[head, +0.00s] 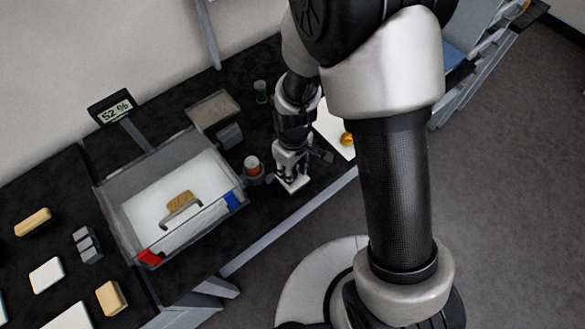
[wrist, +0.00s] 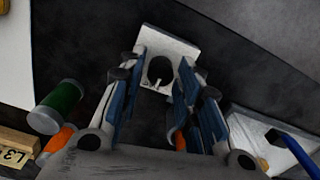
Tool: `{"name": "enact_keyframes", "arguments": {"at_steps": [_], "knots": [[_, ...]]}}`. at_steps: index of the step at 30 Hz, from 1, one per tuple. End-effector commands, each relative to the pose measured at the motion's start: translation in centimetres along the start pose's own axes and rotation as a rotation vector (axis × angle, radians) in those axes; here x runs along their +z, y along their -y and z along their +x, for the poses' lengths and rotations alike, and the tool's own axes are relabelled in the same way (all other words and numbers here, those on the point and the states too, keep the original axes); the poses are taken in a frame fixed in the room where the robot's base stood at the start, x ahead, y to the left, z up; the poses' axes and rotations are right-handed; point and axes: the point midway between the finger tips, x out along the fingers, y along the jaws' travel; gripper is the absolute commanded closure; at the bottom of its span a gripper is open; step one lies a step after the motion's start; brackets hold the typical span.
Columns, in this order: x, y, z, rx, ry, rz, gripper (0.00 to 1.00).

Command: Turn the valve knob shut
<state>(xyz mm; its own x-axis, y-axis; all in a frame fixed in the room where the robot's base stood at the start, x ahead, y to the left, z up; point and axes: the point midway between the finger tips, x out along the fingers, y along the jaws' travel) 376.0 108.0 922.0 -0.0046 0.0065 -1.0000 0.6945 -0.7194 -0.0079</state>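The valve knob (wrist: 161,70) is a small dark round knob on a white plate (wrist: 182,47), seen in the wrist view, with a pale mark at its lower edge. In the head view the white plate (head: 293,184) lies near the table's front edge under my gripper, and the knob is hidden there. My gripper (wrist: 163,66) is open, with its blue-padded fingers on either side of the knob. Dark gaps show between the fingers and the knob. I cannot tell how far the fingertips reach down beside it.
A clear-walled bin (head: 110,205) with red and blue tabs stands left of my gripper. A white sheet (head: 328,119) with a gold piece (head: 347,139) lies to the right.

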Motion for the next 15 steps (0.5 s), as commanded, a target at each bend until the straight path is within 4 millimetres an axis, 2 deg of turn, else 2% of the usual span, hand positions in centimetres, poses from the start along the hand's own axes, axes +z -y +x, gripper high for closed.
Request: {"name": "enact_keyframes", "arguments": {"at_steps": [4,15], "knots": [[0.03,0.01,0.01,0.0,0.001,0.0,0.57],[-0.02,-0.01,-0.5,0.0,-0.001,0.001,0.57]]}}
